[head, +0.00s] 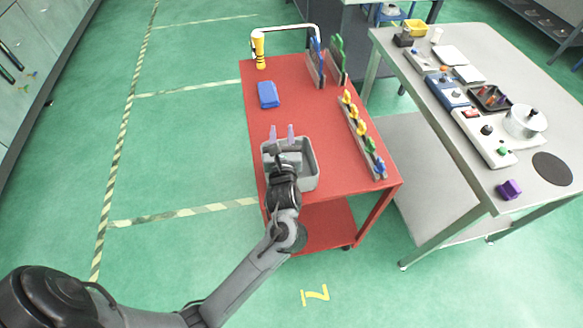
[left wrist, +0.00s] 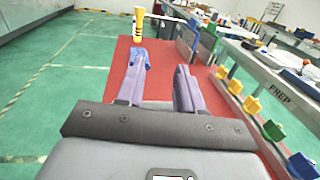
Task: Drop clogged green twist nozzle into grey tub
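The grey tub (head: 312,170) sits on the red cart top, partly hidden by my left arm; no nozzle shows in the part of its inside I can see. My left gripper (head: 282,133) is above the tub with its fingers apart and nothing between them; in the left wrist view the gripper (left wrist: 158,88) is also open and empty. A small green nozzle (head: 370,144) stands in the rack of coloured nozzles along the cart's right edge, right of my gripper and apart from it. I cannot tell whether it is clogged. My right gripper is out of view.
The nozzle rack (left wrist: 240,110) holds several yellow, blue and green pieces. A blue folded cloth (head: 268,95) and a yellow upright tool (head: 260,52) are on the cart's far left. Taller racks (head: 328,70) stand at the back. A grey table (head: 480,60) is to the right.

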